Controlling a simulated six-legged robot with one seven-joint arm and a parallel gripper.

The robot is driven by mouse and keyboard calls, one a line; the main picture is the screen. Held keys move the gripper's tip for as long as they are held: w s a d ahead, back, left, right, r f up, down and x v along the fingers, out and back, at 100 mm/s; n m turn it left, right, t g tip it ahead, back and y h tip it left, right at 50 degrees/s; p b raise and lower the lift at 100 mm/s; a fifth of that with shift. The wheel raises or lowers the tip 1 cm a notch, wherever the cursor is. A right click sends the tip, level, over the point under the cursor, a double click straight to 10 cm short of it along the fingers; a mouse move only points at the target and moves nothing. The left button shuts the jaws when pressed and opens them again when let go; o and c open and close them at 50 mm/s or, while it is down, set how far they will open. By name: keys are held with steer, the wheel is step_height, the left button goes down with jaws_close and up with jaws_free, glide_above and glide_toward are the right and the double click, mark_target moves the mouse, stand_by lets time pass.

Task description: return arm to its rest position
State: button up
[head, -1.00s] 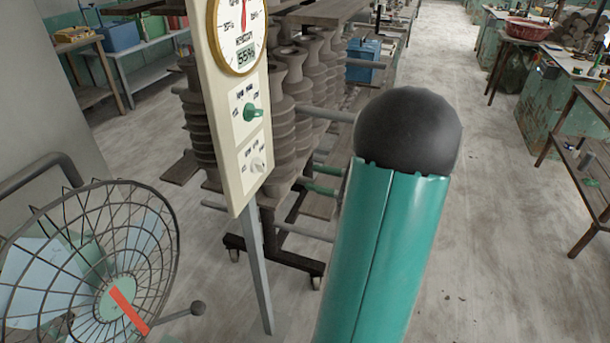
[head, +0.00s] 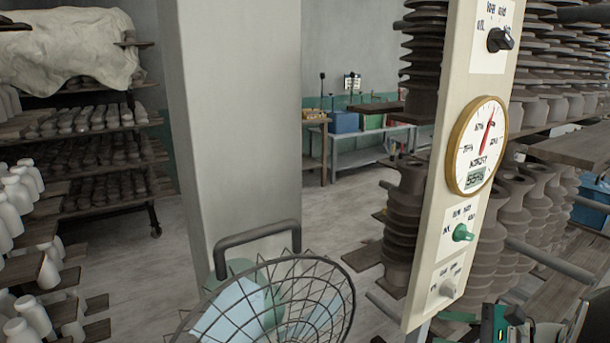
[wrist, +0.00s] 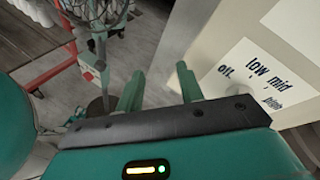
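My gripper (wrist: 157,82) shows in the wrist view with its two teal fingers apart and floor visible between them, so it is open and empty. It is close to a cream control panel (wrist: 209,40), which stands to its right with a white label reading low, mid and high. In the head view, a teal and black piece, which looks like part of my arm, shows at the bottom edge right of the panel's foot. The rest of my arm is out of that view.
In the head view the panel (head: 428,262) carries a round humidity gauge (head: 477,145), a black knob (head: 498,39), a green knob (head: 461,232) and a white knob (head: 449,287). A caged fan (head: 335,290) stands left of it. Pottery racks flank a grey pillar (head: 237,130).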

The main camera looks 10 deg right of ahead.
steer(key=s+a+r+n+g+h, duration=0.1)
steer(key=s+a+n+h, duration=0.1)
steer(key=a+n, duration=0.5)
steer(key=s+a+r+n+g+h, duration=0.1)
steer(key=s+a+n+g+h, duration=0.1)
steer(key=a+n, duration=0.5)
steer(key=s+a+r+n+g+h, duration=0.2)
steer(key=s+a+n+h, duration=0.1)
steer(key=a+n+h, duration=0.2)
steer(key=a+n, duration=0.2)
steer(key=a, duration=0.1)
steer(key=shift+s+h, duration=0.25)
steer(key=shift+h, duration=0.05)
